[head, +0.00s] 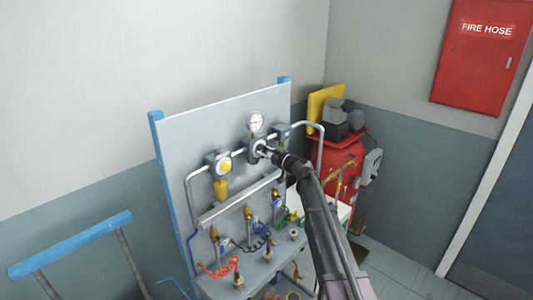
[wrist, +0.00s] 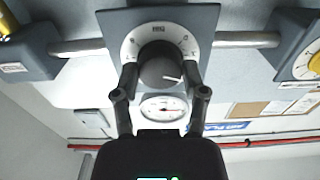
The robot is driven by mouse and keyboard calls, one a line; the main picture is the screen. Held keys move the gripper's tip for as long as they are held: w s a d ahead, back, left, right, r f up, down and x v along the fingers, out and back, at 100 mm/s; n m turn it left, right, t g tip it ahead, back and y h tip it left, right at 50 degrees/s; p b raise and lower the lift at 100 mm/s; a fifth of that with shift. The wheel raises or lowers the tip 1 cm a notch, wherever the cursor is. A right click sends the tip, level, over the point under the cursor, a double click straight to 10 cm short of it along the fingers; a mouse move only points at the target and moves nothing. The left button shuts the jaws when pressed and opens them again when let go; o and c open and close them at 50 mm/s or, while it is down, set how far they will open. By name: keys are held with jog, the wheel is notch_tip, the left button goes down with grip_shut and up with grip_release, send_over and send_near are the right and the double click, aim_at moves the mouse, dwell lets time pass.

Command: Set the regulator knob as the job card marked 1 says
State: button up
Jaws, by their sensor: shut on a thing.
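The regulator knob (wrist: 158,66) is dark grey and round, with a white pointer line. It sits at the centre of a white marked dial (wrist: 128,47) on a grey regulator body (wrist: 205,20). In the wrist view the pointer line aims to the right and slightly down; the dial lettering is too small to read surely. My gripper (wrist: 159,76) is shut on the knob, one finger on each side. In the head view my gripper (head: 272,154) reaches the regulator on the panel and hides the knob. I cannot make out a job card marked 1.
A round pressure gauge (head: 256,122) stands above the regulator; the wrist view shows it below the knob (wrist: 163,108). A yellow-faced dial (head: 224,164) is to the left. Pipes, valves and hoses crowd the panel (head: 190,135). A red tank (head: 335,160) stands behind right.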

jog(key=shift+w+a+m, duration=0.1)
jog(key=shift+a+m, duration=0.05)
jog(key=shift+m, duration=0.55)
dwell(0.4)
jog(key=m, duration=0.5)
jog(key=shift+r+m, duration=0.1)
jog(key=shift+m, duration=0.2)
jog(key=m, duration=0.6)
jog(key=shift+m, duration=0.3)
jog(key=o, duration=1.2)
jog(key=shift+a, duration=0.2)
jog(key=shift+c, duration=0.2)
jog(key=shift+d, duration=0.1)
jog(key=shift+d, duration=0.1)
